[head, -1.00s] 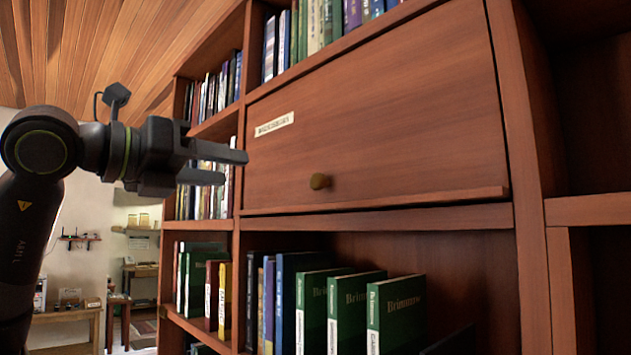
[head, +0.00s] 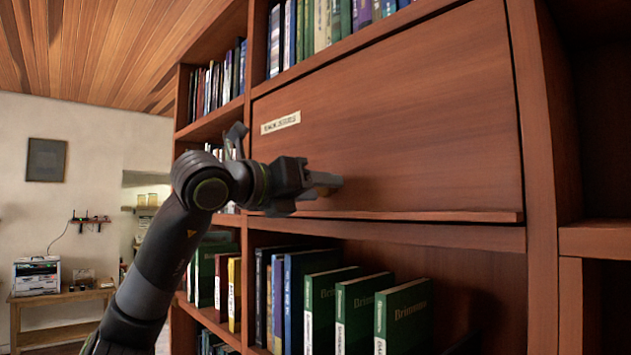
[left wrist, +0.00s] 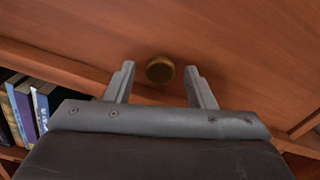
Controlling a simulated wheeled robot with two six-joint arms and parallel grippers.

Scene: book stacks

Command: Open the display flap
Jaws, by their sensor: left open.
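The display flap (head: 420,120) is a wide reddish-brown wooden panel in the bookcase, and it looks shut. It has a pale label (head: 281,122) at its upper left. Its round brass knob (left wrist: 160,70) shows in the left wrist view, between the fingertips and slightly beyond them. In the head view the knob is hidden behind my left gripper (head: 325,184). My left gripper is open, and its two fingers also show in the left wrist view (left wrist: 159,82), one on each side of the knob with gaps. I cannot tell whether they touch the panel. My right gripper is not in view.
Green books (head: 405,312) and blue books stand on the shelf below the flap. More books (head: 330,25) fill the shelf above. A wooden upright (head: 545,130) borders the flap on the right. A table with a printer (head: 37,275) stands far left.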

